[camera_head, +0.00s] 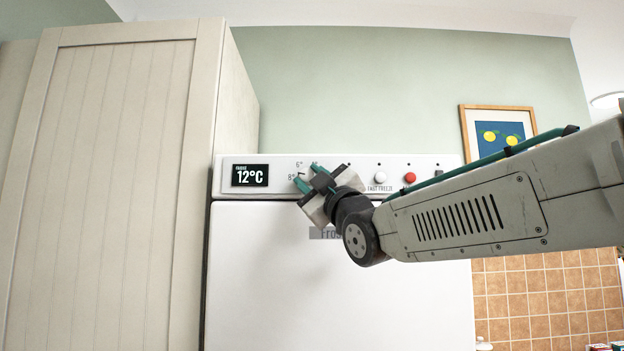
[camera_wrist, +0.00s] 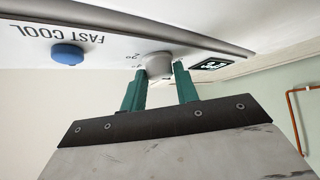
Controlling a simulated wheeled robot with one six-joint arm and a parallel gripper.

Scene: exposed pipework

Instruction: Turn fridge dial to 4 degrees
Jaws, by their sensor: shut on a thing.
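The fridge dial (camera_wrist: 158,66) is a pale round knob on the white control panel (camera_head: 345,163). My gripper (camera_head: 308,177) is at the panel with its teal fingers closed on the dial, one on each side, as the wrist view (camera_wrist: 160,76) shows. In the head view the fingers hide most of the dial. Marks 6° and 8° show to its upper left, and the pointer is not clear. The black display (camera_head: 249,175) left of the dial reads 12°C. Its edge also shows in the wrist view (camera_wrist: 212,64), upside down.
Right of my gripper are a white button (camera_head: 380,177) and a red button (camera_head: 410,177). A blue button (camera_wrist: 67,55) marked FAST COOL sits near the dial. A tall cream cupboard (camera_head: 110,190) stands at left. A copper pipe (camera_wrist: 294,118) runs on the wall.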

